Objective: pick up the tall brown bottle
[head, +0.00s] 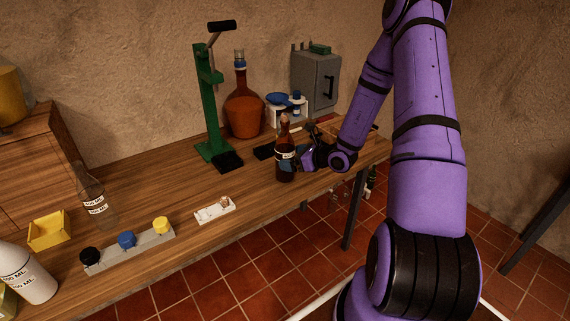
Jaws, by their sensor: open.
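The tall brown bottle (284,173) stands upright on the wooden table near its front edge, with a pale label on its body and a lighter brown top. My gripper (289,160) reaches in from the right at about label height. Its fingers are at the bottle, one of them overlapping the bottle's side in the picture. The gripper is open. I cannot tell whether the fingers touch the glass, and the far finger is partly hidden.
Behind stand a green press (209,110), a large round brown flask (243,113) and a grey cabinet (315,80). A small white tray (215,211) and a grey holder (130,251) with coloured caps lie to the left. Bare table (165,185) lies between.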

